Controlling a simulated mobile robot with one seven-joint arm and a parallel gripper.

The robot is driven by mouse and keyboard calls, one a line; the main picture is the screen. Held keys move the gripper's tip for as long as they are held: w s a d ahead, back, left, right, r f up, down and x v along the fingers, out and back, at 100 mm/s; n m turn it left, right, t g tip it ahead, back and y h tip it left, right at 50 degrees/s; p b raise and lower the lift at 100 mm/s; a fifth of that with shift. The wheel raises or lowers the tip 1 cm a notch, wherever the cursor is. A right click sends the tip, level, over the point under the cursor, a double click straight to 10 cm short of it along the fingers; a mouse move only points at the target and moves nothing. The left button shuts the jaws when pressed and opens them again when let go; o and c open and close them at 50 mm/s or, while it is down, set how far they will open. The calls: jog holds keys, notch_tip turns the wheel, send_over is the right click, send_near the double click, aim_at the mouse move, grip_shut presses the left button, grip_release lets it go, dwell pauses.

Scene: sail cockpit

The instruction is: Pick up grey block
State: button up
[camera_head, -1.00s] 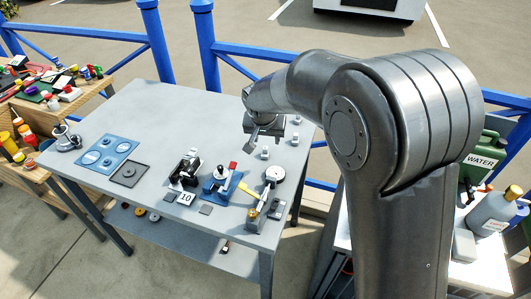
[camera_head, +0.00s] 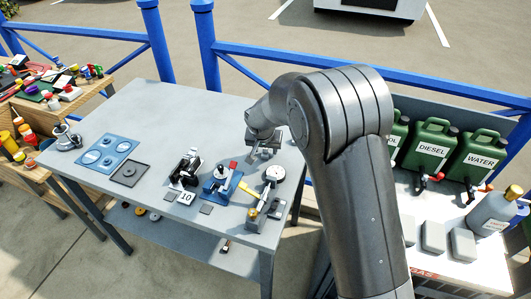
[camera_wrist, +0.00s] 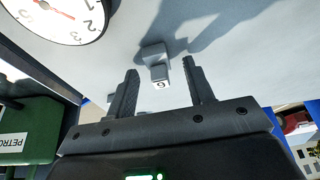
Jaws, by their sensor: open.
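My gripper (camera_wrist: 160,70) is open, with one finger on each side of the block's line and a gap on both sides. Nothing is held between the fingers. In the head view my gripper (camera_head: 264,153) is low over the right part of the grey table (camera_head: 150,105). My gripper and arm hide the block there.
A dial gauge (camera_head: 275,174) stands close by and shows at the wrist view's upper left. A blue fixture with a red handle (camera_head: 220,180) and a black clamp (camera_head: 186,168) are to the left. Green cans (camera_head: 430,145) stand on the right bench. The table's back left is clear.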

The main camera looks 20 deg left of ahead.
jog(key=shift+w+f, duration=0.1)
jog(key=shift+f, duration=0.1)
jog(key=shift+c, duration=0.3)
grip_shut()
jog(key=shift+r, duration=0.15)
notch_tip(320, 180, up, 4)
jog(key=shift+d+r, duration=0.15)
jog(key=d+r, duration=0.6)
jog(key=d, duration=0.5)
jog(key=shift+w+d+r, duration=0.2)
jog(key=shift+d+r, duration=0.05)
jog(key=shift+d, duration=0.05)
